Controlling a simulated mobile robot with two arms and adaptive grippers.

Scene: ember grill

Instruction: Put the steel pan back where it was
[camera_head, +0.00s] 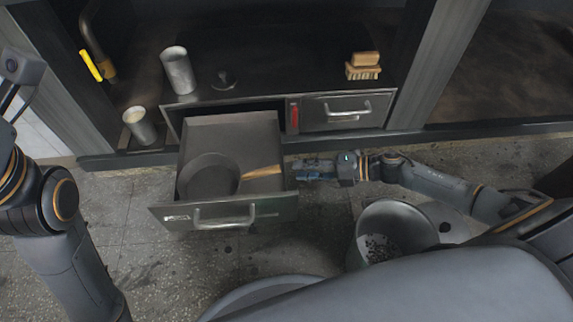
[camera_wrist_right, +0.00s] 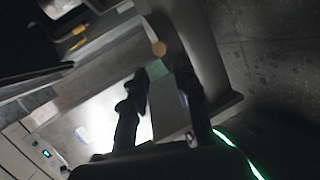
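The dark round steel pan (camera_head: 208,177) lies in the pulled-out drawer (camera_head: 225,128). Its light wooden handle (camera_head: 262,172) points right, towards the drawer's right wall. My right gripper (camera_head: 303,170) is just outside that wall, close to the handle's end. In the right wrist view its two dark fingers (camera_wrist_right: 160,82) stand apart with nothing between them. A small round tan end (camera_wrist_right: 158,48), apparently the handle's tip, shows just beyond the fingertips. My left arm stands at the left edge of the head view, but its fingers do not show.
A shut drawer (camera_head: 340,112) is right of the open one. The counter above holds a metal cup (camera_head: 178,70) and a wooden brush (camera_head: 363,67). Another cup (camera_head: 139,125) stands at the left. A grey bucket (camera_head: 397,222) stands on the floor near my right forearm.

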